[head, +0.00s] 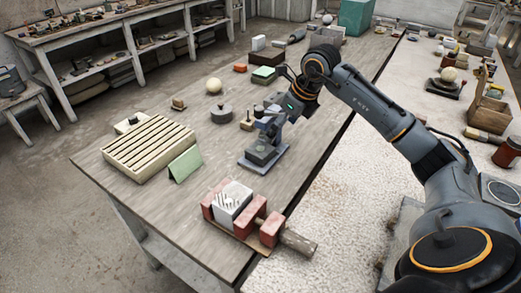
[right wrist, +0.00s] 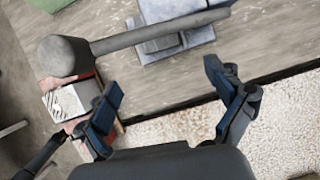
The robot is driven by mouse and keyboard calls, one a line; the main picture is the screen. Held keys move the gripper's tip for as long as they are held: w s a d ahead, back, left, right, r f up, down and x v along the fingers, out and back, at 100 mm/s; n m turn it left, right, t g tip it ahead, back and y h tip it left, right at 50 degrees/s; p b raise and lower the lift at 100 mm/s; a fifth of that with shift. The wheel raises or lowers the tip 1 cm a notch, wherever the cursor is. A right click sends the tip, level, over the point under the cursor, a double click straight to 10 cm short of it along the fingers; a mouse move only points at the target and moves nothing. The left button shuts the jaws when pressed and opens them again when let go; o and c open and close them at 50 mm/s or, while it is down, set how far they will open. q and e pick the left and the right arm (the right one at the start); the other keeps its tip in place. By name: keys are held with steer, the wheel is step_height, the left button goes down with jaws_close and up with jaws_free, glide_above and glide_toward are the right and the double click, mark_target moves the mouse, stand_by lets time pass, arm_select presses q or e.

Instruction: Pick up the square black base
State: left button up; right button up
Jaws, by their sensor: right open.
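A dark, flat base (head: 446,89) with a pale sphere (head: 448,75) on it lies on the pale slab at the right in the head view. Its colour best fits the square black base, but it is too small to be sure. My right gripper (head: 264,120) is open and empty, over the wooden table, well left of that base. It is above or beside a blue-grey stepped block (head: 262,157), which also shows in the right wrist view (right wrist: 180,42). The open fingers (right wrist: 161,76) show there too, apart from the block. My left gripper is out of view.
Red bricks with a white block (head: 233,203) stand at the table's near end. A grey mallet-like shape (right wrist: 70,55) crosses the wrist view. The slab's near part is clear.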

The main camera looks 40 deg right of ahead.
glide_toward(265, 151)
step_height(265, 151, down, 2)
steer(key=p+x, duration=0.1)
steer(key=x, duration=0.2)
steer(key=shift+w+a+f, duration=0.1)
steer(key=shift+a, duration=0.1)
steer(key=p+x, duration=0.1)
steer(key=x, duration=0.1)
steer(key=shift+w+f, duration=0.2)
steer(key=shift+w, duration=0.1)
steer(key=shift+w+f, duration=0.15)
steer(key=shift+f, duration=0.3)
steer(key=c, duration=1.4)
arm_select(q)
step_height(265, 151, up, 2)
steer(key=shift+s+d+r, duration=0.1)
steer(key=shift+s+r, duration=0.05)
arm_select(e)
steer(key=shift+r, duration=0.1)
steer(key=c, duration=0.3)
